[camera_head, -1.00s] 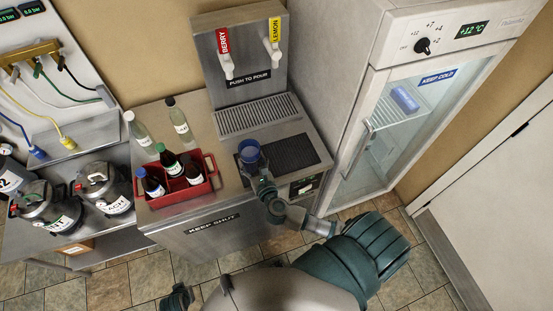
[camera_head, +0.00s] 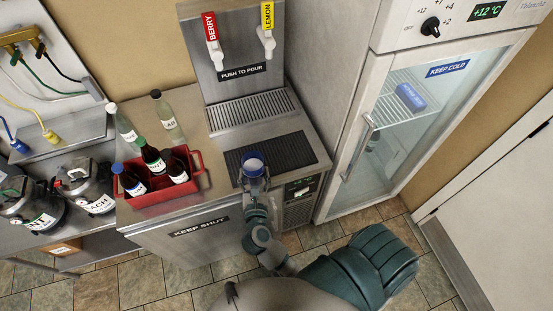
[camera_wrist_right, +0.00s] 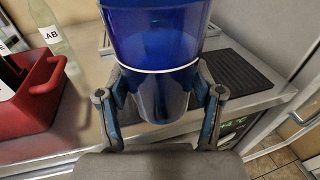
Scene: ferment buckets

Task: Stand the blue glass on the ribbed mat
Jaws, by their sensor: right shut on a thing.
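The blue glass (camera_head: 252,166) is upright in my right gripper (camera_head: 254,181), at the front left part of the dark ribbed mat (camera_head: 292,149) in the head view. My right gripper is shut around the glass. In the right wrist view, the glass (camera_wrist_right: 155,35) fills the upper middle between the two fingers (camera_wrist_right: 160,105). The mat (camera_wrist_right: 238,78) shows behind it and to its right there. I cannot tell whether the glass base is above the mat or touching anything. My left gripper is not in view.
A red crate of dark bottles (camera_head: 160,199) stands left of the mat, with two clear bottles behind it. The dispenser (camera_head: 235,60) with two taps and its drip grate (camera_head: 250,110) are behind the mat. A glass-door fridge (camera_head: 400,120) stands to the right.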

